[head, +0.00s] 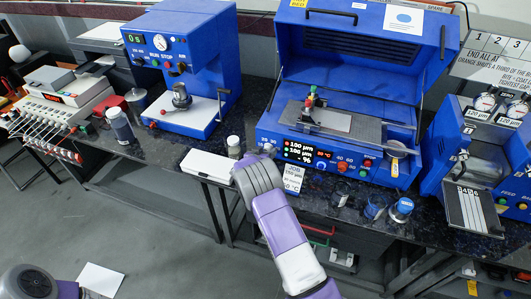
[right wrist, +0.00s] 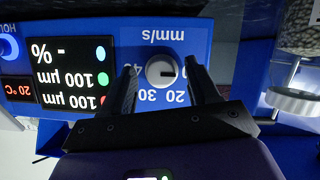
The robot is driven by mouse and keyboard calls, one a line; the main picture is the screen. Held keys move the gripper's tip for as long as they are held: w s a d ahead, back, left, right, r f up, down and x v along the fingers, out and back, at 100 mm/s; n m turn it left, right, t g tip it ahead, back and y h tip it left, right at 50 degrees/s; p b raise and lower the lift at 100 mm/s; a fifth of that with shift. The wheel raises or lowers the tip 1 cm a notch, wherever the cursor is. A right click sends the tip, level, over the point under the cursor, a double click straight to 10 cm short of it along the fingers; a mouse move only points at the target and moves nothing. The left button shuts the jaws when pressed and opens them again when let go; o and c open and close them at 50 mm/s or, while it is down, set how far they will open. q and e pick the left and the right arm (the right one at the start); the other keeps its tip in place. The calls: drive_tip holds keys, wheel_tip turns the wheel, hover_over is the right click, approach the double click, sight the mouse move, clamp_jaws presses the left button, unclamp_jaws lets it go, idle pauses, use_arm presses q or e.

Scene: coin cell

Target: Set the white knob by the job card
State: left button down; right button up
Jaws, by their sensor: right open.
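The white knob (right wrist: 162,71) is on the blue front panel of the machine in the right wrist view, under an upside-down mm/s label. Its dark mark points to the right of the picture. The numbers 20 and 30 show below it; others are partly covered by the fingers. My right gripper (right wrist: 163,80) is open, with one finger on each side of the knob; whether they touch it I cannot tell. In the head view my right gripper (head: 264,158) hides the knob.
The display (head: 300,150) is right of my right gripper, with other small knobs and buttons further right. A white box (head: 208,165) and a small jar (head: 233,147) stand to its left. Jars (head: 374,208) stand at the bench's front edge on the right.

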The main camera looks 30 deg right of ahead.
drive_tip(key=c, duration=1)
drive_tip(key=shift+c, duration=0.2)
